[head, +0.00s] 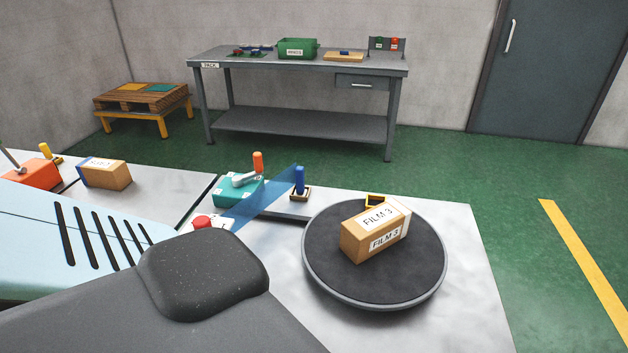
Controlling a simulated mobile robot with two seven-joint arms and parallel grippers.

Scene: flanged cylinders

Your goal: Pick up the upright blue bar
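A small blue bar (299,179) stands upright in a light wooden block on the grey metal table (480,310), left of the round turntable. A see-through blue strip (257,202) runs from the red button area up to the bar's left side. I cannot tell whether it touches the bar. Neither of my grippers shows in the head view.
A box labelled FILM 3 (365,236) lies on the dark turntable (412,275). A teal device with an orange handle (258,162) and a red button (201,222) stand left of the bar. Another box (106,173) is at left. A workbench (300,66) stands behind.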

